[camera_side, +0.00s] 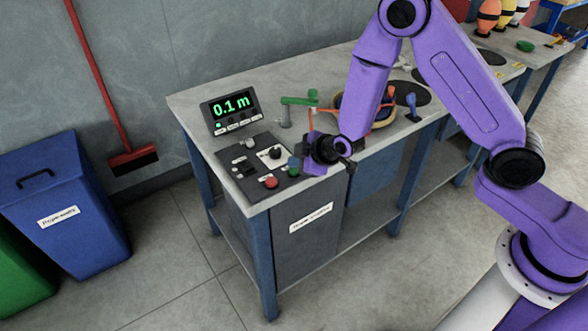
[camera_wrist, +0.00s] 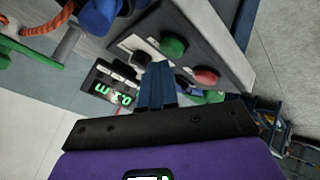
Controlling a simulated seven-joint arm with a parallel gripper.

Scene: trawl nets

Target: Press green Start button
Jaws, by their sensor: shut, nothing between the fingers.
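The green button (camera_side: 294,163) is a round cap on the dark control panel (camera_side: 237,172), near its right edge and beside the red button (camera_side: 271,182). In the wrist view the green button (camera_wrist: 173,47) shows just beyond and to the right of my fingertips, with the red button (camera_wrist: 206,76) further right. My gripper (camera_side: 307,154) is close to the green button at the panel's right side. In the wrist view its blue fingers (camera_wrist: 158,67) are together and empty. The exact gap between fingertips and button cannot be told.
A display (camera_side: 231,110) reading "0.1 m" stands behind the panel. A black knob (camera_side: 275,153) is close to the green button. A blue bin (camera_side: 65,205) is at left.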

